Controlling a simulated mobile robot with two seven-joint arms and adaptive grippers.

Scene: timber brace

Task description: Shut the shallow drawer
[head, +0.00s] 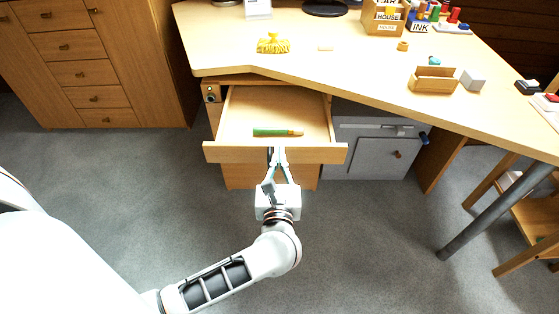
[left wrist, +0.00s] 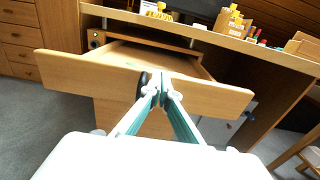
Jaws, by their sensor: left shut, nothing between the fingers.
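The shallow drawer (head: 225,152) is pulled out from under the desk in the head view, with a green and brown stick-like object (head: 277,132) lying inside it. Its front panel (left wrist: 215,97) spans the left wrist view. My left gripper (head: 277,154) is shut with nothing between its fingers. Its fingertips (left wrist: 158,88) are at the middle of the drawer front, around where a handle would be; they partly hide that spot, and I cannot tell if they touch it. My right gripper is not in view.
The desk top (head: 350,60) holds a yellow brush (head: 273,43), a small open box (head: 433,79) and blocks. A grey cabinet (head: 370,150) stands right of the drawer, a wooden chest of drawers (head: 80,70) at left. A slanted table leg (head: 490,208) is at right. The carpet in front is clear.

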